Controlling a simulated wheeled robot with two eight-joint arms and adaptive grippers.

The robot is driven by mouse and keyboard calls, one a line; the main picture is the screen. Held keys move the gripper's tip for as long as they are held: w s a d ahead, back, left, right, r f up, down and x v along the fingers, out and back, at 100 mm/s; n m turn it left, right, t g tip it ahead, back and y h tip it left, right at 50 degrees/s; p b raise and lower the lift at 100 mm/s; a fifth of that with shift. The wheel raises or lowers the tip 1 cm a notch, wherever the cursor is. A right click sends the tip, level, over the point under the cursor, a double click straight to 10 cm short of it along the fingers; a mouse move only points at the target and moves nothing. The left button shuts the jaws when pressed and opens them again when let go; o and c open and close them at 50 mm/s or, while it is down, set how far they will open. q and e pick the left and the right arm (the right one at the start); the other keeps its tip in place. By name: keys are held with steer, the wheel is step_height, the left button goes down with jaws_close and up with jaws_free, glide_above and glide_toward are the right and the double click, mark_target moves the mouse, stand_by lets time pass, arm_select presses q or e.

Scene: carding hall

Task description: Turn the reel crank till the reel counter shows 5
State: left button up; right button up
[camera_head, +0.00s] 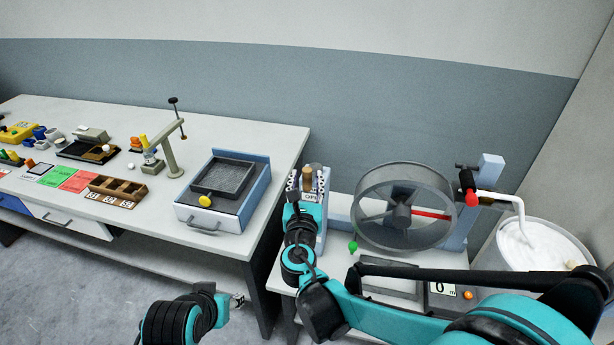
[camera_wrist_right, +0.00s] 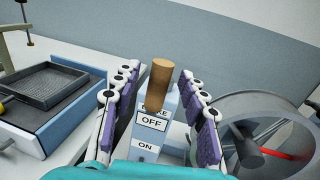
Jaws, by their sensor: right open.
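The reel (camera_head: 363,215) is a large grey drum with a dark hub and one red spoke; it also shows in the right wrist view (camera_wrist_right: 225,108). Its counter (camera_head: 441,289) reads 0 m. I cannot make out the reel crank for certain. A post with a wooden handle (camera_wrist_right: 160,85) stands left of the reel, with OFF and ON labels (camera_wrist_right: 151,123). My right gripper (camera_head: 308,180) is open, its purple-padded fingers on either side of the wooden handle, with gaps visible. My left gripper (camera_head: 239,301) is low at the bench's front, its jaws too small to judge.
A blue-grey box with a dark tray (camera_head: 222,178) stands left of the post on another bench holding several small items. A green knob (camera_head: 353,246) is near the reel's lower left. A red-tipped fitting (camera_head: 470,190) and a bin of white fibre (camera_head: 540,245) are at right.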

steer(key=shift+w+d, duration=0.1)
steer(key=shift+w, duration=1.1)
steer(key=shift+c, duration=0.4)
jaws_close()
steer(key=shift+s+d, duration=0.1)
